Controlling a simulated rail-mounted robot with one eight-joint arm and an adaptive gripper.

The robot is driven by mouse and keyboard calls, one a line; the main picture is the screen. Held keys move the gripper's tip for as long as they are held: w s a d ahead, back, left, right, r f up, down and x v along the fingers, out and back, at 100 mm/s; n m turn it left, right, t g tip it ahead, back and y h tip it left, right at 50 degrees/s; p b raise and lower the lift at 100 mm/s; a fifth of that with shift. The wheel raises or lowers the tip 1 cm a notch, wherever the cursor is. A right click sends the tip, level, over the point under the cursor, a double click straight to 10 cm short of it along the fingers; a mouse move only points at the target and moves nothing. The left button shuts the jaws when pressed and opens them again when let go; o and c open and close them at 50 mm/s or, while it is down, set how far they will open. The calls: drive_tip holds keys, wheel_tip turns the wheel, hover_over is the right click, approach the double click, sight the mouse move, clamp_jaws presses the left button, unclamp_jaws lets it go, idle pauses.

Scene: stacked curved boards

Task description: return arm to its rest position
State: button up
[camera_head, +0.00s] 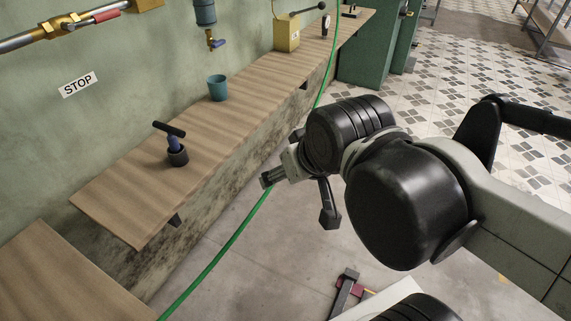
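My arm reaches in from the right edge, with large black rounded joints over the floor in the middle of the view. The small grey end that looks like my gripper (272,178) points left toward the wooden shelf, apart from it by the look of it. A black part hangs below the wrist. The fingers are too small and partly hidden, so I cannot tell whether they are open or shut.
A long wooden shelf (130,200) along the green wall carries a dark T-handled tool in a cup (176,150), a teal cup (217,88) and a yellow box (287,35). Green cabinets (368,45) stand behind; tiled floor is open at right.

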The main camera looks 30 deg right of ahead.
wheel_tip(320, 180, up, 5)
drive_tip(key=p, duration=0.4)
drive_tip(key=shift+f+p, duration=0.2)
drive_tip(key=shift+p, duration=0.15)
